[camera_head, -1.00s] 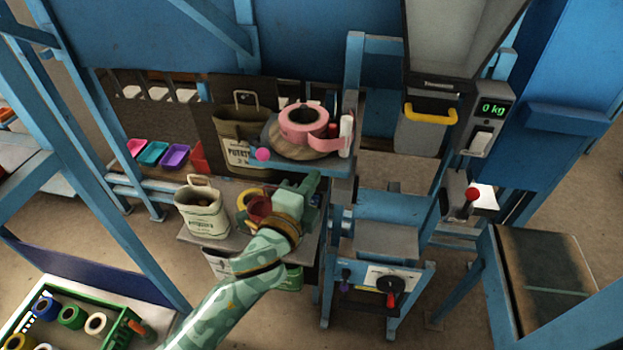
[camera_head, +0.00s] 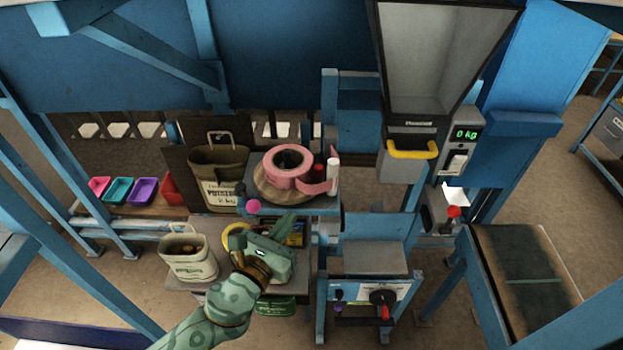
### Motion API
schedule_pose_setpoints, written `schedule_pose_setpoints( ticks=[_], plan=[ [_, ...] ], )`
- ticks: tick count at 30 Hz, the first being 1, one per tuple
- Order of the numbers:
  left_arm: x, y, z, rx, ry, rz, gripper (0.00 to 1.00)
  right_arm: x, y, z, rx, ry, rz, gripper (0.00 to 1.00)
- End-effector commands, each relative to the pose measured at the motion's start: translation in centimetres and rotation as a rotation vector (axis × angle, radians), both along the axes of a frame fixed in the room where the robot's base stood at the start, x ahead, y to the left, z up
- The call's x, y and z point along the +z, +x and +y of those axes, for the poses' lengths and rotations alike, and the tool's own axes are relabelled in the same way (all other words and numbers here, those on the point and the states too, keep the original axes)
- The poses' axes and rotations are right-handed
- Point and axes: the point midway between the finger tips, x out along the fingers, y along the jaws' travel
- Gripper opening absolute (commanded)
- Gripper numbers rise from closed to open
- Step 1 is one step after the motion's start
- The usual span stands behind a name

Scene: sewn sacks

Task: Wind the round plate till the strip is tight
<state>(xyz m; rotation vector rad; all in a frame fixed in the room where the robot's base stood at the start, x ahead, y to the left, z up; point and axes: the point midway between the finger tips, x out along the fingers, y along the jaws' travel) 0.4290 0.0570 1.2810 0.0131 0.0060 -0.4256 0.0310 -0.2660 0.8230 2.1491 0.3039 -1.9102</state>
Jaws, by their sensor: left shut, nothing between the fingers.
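The round wooden plate (camera_head: 264,186) lies on a small blue shelf and carries a thick pink roll (camera_head: 279,178). A pink strip (camera_head: 317,187) leads from the roll to a white upright post (camera_head: 332,174) at the right; I cannot tell how tight it is. A pink knob (camera_head: 253,206) sits at the shelf's front left. My left gripper (camera_head: 287,222), green, is in front of and below the shelf, apart from the plate. It is shut and empty. My right gripper is out of view.
A cream sack (camera_head: 188,262) stands left of my left gripper, and a brown sack (camera_head: 219,180) hangs behind. A yellow ring (camera_head: 234,237) is close beside the gripper. A hopper with a yellow handle (camera_head: 412,150) and a scale display (camera_head: 467,134) are at the right.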

Motion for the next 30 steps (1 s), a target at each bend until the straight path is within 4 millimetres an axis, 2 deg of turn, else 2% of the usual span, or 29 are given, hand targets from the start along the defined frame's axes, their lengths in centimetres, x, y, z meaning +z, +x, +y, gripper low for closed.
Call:
schedule_pose_setpoints(
  ticks=[4,11,15,21,30],
  plan=[
    [0.2,2.7,-1.2,0.001,-0.004,-0.001,0.00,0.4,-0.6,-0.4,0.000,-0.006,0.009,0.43],
    [0.1,7.2,-3.3,0.001,-0.005,0.000,0.00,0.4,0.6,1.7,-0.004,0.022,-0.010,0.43],
    [0.0,9.4,-4.3,0.001,-0.006,0.002,0.00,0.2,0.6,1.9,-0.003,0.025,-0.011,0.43],
    [-0.1,11.1,-5.0,0.001,-0.005,0.001,0.00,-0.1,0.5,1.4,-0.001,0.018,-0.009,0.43],
    [0.0,11.4,-5.1,0.001,-0.005,0.002,0.00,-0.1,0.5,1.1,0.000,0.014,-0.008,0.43]
  ],
)
